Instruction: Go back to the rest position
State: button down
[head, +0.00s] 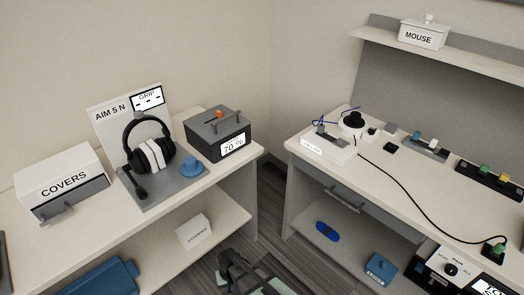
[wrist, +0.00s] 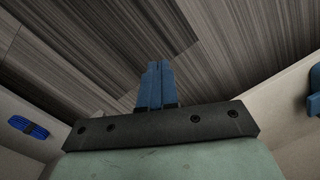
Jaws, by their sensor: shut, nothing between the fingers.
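My gripper shows in the wrist view (wrist: 156,84), with its two blue fingers together and nothing between them. It points over the dark wood-look floor (wrist: 90,55). In the head view only part of my arm shows at the bottom edge, low in the gap between the two benches; the fingertips cannot be made out there. My gripper touches no object in the wrist view.
The left bench (head: 85,235) carries a COVERS box (head: 62,185), a headset (head: 150,155) on a stand and a dark 70 % box (head: 218,135). The right bench (head: 400,185) holds a cable and several small parts. A blue item (head: 327,231) lies on its lower shelf.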

jog(key=s+d+f+m+g+h, duration=0.1)
jog(key=s+d, duration=0.3)
jog(key=d, duration=0.6)
jog(key=s+d+f+m+g, duration=0.15)
jog(key=s+d, duration=0.25)
jog(key=d, duration=0.6)
jog(key=s+d+r+m+g, duration=0.1)
jog(key=s+d+r+g, duration=0.1)
jog(key=s+d, duration=0.8)
jog(key=s+g, duration=0.1)
jog(key=s, duration=0.1)
jog(key=shift+s+d+r+y, duration=0.3)
jog(key=shift+d, duration=0.05)
